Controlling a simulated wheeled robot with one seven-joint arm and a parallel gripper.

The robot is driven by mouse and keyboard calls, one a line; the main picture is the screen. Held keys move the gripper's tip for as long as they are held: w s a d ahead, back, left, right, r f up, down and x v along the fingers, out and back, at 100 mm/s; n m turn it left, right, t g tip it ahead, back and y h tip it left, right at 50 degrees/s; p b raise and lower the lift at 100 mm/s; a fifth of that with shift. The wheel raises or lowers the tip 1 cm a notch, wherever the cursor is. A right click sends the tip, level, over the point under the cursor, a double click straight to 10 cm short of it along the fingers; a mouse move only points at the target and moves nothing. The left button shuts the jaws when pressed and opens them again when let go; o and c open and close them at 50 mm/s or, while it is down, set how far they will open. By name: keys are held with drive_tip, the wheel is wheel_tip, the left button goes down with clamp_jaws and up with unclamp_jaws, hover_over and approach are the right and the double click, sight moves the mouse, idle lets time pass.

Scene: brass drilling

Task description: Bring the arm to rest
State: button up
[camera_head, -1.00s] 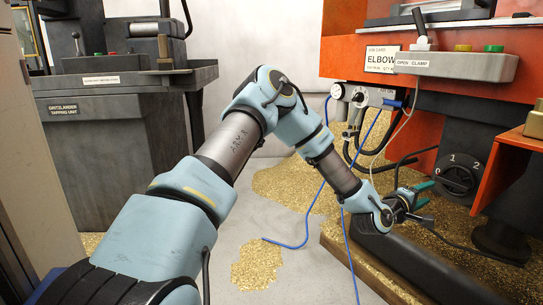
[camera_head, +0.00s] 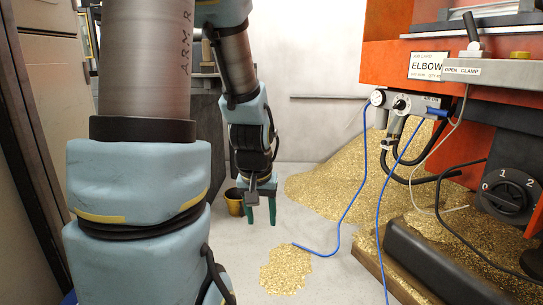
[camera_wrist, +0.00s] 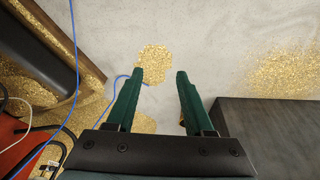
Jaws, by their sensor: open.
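My gripper (camera_head: 261,212) hangs at the end of my arm in the head view, its green fingers pointing down above the pale floor. In the wrist view my gripper (camera_wrist: 158,75) shows two green fingers spread apart with nothing between them. My arm is folded in front of the head camera, its upper links filling the left and centre-left of that view. The gripper is well apart from the orange machine (camera_head: 440,45) on the right.
A yellow-brown bucket (camera_head: 234,203) stands on the floor just left of the fingers. Brass shavings (camera_head: 345,178) are heaped by the machine, with a small patch (camera_head: 287,272) on the floor. A blue hose (camera_head: 335,235) trails down. A dark unit (camera_wrist: 270,135) is close right in the wrist view.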

drive_tip(key=s+a+r+g, duration=0.1)
drive_tip(key=s+a+r, duration=0.1)
drive_tip(key=s+a, duration=0.3)
wheel_tip(320, 180, up, 36)
drive_tip(key=p, duration=3.6)
drive_tip(key=shift+d+f, duration=0.25)
drive_tip(key=shift+d, duration=0.1)
